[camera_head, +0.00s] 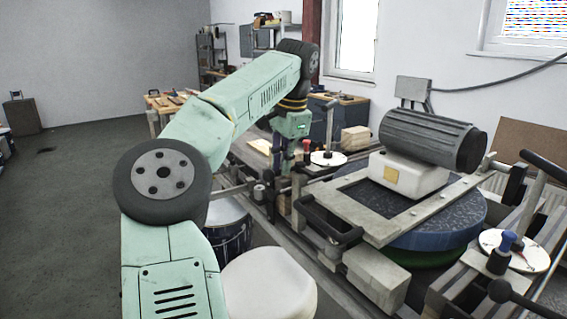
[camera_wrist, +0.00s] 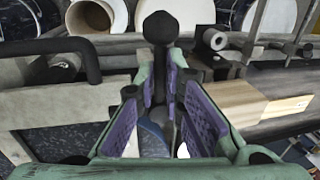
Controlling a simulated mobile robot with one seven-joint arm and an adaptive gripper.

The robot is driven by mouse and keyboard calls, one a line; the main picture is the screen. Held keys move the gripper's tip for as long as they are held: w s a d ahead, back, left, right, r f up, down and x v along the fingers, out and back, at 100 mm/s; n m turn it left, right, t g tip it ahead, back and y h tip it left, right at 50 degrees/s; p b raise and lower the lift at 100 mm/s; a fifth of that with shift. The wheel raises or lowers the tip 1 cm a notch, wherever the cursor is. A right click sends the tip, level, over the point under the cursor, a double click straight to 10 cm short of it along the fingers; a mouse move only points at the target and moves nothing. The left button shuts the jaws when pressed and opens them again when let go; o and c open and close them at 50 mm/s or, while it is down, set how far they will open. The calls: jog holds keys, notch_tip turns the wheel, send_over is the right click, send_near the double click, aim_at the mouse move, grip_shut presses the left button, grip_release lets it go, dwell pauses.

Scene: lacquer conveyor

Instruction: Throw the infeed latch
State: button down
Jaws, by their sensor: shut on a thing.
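A dark lever with a round ball knob (camera_wrist: 161,28) stands at the fingertips in the wrist view; I take it to be the latch handle. My gripper (camera_wrist: 167,85) has green fingers with purple pads, drawn in around the lever's stem just below the ball. The lower stem and its pivot are hidden between the fingers. In the head view my gripper (camera_head: 284,165) reaches down at the far end of the conveyor machine, and the held lever is too small and covered to make out there.
A motor (camera_head: 430,138) sits on a blue drum (camera_head: 440,228) in the machine frame, right of my arm. A black bent handle (camera_head: 325,222) juts from the frame. A white round plate (camera_head: 328,158) and a wooden block (camera_head: 355,139) are close to my gripper.

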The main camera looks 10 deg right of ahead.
jog(key=c, duration=1.7)
grip_release()
jog(key=r, duration=0.2)
jog(key=s+r, duration=0.1)
jog(key=r, duration=0.4)
jog(key=shift+s+d+r, duration=0.2)
jog(key=shift+d, duration=0.15)
